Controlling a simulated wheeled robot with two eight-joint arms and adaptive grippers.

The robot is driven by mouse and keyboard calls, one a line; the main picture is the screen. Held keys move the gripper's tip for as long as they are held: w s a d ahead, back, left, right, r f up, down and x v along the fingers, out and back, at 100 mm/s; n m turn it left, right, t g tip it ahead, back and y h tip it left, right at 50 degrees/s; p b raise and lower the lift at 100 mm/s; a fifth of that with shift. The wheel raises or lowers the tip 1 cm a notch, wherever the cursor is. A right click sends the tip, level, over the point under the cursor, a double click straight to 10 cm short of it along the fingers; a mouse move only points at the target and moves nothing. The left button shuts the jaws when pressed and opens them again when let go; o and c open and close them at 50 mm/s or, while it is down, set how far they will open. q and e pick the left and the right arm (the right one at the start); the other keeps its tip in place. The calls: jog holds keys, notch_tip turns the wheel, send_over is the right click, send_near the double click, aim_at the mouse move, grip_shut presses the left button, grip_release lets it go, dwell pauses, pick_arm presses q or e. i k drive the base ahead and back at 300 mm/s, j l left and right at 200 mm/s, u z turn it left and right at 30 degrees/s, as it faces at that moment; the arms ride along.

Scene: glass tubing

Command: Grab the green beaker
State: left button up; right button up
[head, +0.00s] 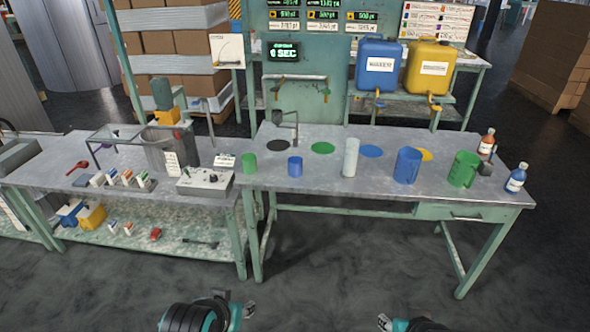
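Two green vessels stand upright on the right-hand table. The large green beaker (463,169) is near the right end, with a dark grey object beside it. The small green cup (249,163) is at the left end. My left gripper (235,302) is at the bottom edge, in front of the tables and far from both. Its grey fingertips look apart with nothing between them. My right gripper (385,322) is mostly cut off by the bottom edge, also far from the table. Only one grey finger shows clearly, so its opening is unclear.
On the table stand a small blue cup (295,166), a white cylinder (350,157), a large blue beaker (407,166) and two bottles (516,178). Coloured discs (322,148) lie behind them. A control box (205,182) is left. The floor before the tables is clear.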

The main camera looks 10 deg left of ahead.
aim_at(249, 164)
jog(key=i+j+z, duration=0.3)
jog(key=i+j, duration=0.15)
jog(key=i+j+z, duration=0.15)
jog(key=j, duration=0.25)
jog(key=i+j+z, duration=0.15)
jog(key=j, duration=0.2)
jog(key=i+j+z, duration=0.3)
jog(key=j, duration=0.4)
jog(key=i+j+z, duration=0.15)
jog(key=j, duration=0.25)
jog(key=i, duration=0.05)
